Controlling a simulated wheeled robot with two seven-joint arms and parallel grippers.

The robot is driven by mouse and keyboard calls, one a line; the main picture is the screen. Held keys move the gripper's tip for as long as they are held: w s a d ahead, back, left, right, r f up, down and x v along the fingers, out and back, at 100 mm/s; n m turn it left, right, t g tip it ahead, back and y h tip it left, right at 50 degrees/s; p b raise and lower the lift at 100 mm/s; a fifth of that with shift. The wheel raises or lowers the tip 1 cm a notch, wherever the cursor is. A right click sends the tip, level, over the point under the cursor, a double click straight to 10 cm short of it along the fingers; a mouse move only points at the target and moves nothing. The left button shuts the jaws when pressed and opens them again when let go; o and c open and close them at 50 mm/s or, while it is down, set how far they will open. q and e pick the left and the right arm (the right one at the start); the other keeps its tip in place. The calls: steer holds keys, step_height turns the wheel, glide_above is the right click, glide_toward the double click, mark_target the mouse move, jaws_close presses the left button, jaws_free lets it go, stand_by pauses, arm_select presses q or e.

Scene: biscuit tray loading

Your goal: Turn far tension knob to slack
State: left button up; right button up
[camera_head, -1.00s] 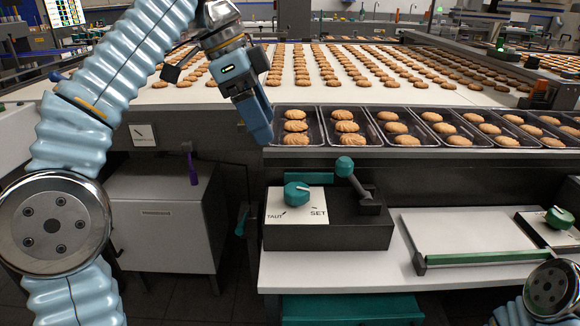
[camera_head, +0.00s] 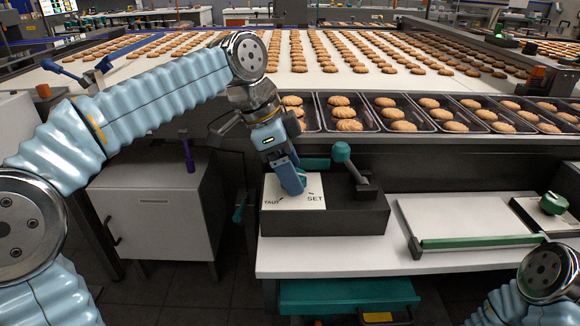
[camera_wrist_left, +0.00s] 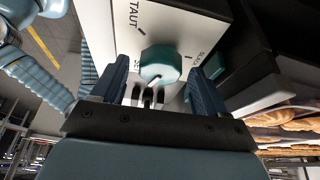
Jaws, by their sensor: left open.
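A teal tension knob (camera_wrist_left: 160,62) sits on a white plate (camera_wrist_left: 108,38) marked TAUT, SET and, partly hidden, what reads as SLACK. In the head view this plate (camera_head: 314,200) lies on top of a black box (camera_head: 345,220), and my left gripper (camera_head: 291,184) covers most of the knob. My left gripper is open and points down over it. In the left wrist view the knob shows between the two blue fingers, with a gap on each side. My right gripper is out of view.
A lever with a teal ball (camera_head: 341,152) stands on the box just right of my left gripper. Black trays of biscuits (camera_head: 397,113) line the conveyor edge behind. A white board with a green bar (camera_head: 478,241) lies to the right. A grey cabinet (camera_head: 150,215) stands left.

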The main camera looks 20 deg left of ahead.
arm_select(q)
steer(key=c, duration=1)
steer(key=shift+c, duration=0.2)
steer(key=shift+n, duration=0.3)
steer(key=n+t, duration=0.1)
steer(key=n, duration=0.1)
steer(key=n+t+y, duration=0.1)
steer(key=n, duration=0.1)
steer(key=shift+s+d+n, duration=0.1)
steer(key=shift+s+n, duration=0.05)
steer(key=shift+n, duration=0.25)
steer(key=n+y, duration=0.1)
steer(key=n, duration=0.1)
steer(key=n+t+y, duration=0.1)
steer(key=n, duration=0.2)
steer(key=shift+d, duration=0.1)
steer(key=n+y, duration=0.1)
steer(key=n, duration=0.2)
steer(key=n+y, duration=0.1)
steer(key=n, duration=0.1)
steer(key=shift+d+n, duration=0.15)
steer(key=shift+n, duration=0.25)
steer(key=n+y, duration=0.1)
steer(key=n, duration=0.1)
steer(key=n+g+y, duration=0.1)
steer(key=n, duration=0.2)
steer(key=shift+d+n, duration=0.1)
steer(key=shift+n, duration=0.2)
